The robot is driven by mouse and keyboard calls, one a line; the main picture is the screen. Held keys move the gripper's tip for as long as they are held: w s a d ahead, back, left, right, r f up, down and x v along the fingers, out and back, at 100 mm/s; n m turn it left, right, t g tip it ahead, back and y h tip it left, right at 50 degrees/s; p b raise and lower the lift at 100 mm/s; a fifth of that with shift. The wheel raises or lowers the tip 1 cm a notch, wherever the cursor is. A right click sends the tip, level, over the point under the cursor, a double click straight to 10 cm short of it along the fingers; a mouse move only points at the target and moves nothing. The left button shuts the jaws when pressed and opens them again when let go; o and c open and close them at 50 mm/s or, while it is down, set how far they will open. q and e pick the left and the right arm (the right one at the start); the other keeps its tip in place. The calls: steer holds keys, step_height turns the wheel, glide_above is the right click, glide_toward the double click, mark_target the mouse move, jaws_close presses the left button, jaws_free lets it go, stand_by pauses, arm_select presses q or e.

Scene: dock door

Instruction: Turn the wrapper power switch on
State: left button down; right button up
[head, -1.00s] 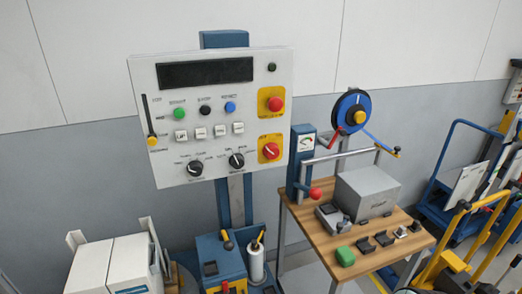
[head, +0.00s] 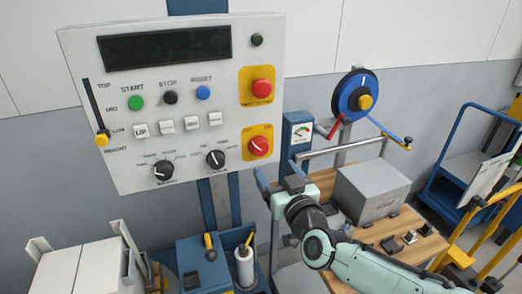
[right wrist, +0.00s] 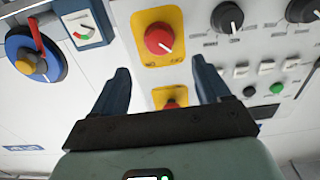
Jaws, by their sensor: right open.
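The wrapper power switch, a red rotary knob (head: 259,146) on a yellow plate, sits at the lower right of the grey control panel (head: 100,65). Its white pointer line slants to the upper left; the small labels above it are hard to read. In the right wrist view the knob (right wrist: 159,38) appears upside down, ahead of and between the fingertips. My right gripper (head: 281,174) is open and empty, just below and right of the knob, apart from it. Its two blue fingers (right wrist: 160,68) show in the wrist view. My left gripper is not in view.
A red mushroom button (head: 262,88) on another yellow plate sits directly above the switch. Black dials (head: 215,159) lie to its left. A gauge box (head: 299,133) and a blue reel (head: 355,97) stand to the right, above a wooden table (head: 425,245).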

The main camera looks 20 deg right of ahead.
mark_target(261, 150)
steer(key=w, duration=0.3)
steer(key=w+p, duration=0.1)
steer(key=w, duration=0.6)
steer(key=shift+d, duration=0.35)
steer(key=shift+s, duration=0.1)
steer(key=c, duration=1)
